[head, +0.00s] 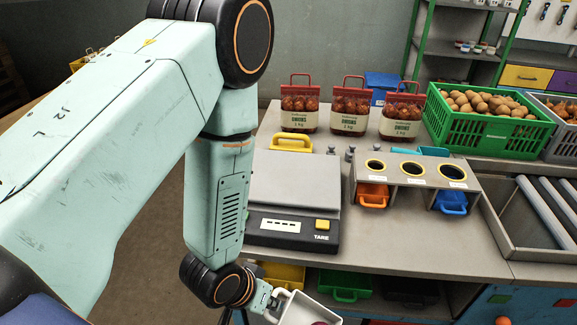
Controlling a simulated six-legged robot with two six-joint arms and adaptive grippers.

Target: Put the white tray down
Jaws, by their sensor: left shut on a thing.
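The white tray (296,307) is at the bottom edge of the head view, partly cut off by the frame. A small bit of something dark red shows inside it at the lower edge. My left gripper (273,301) is shut on the tray's left side and holds it in front of the bench (400,245), below the bench top's front edge in the picture. The tray's underside is hidden. My right gripper is not in view.
A scale (295,190) with a grey plate stands on the bench. Right of it is a stand with three holes (415,171), with an orange scoop (372,195) and a blue scoop (451,202).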

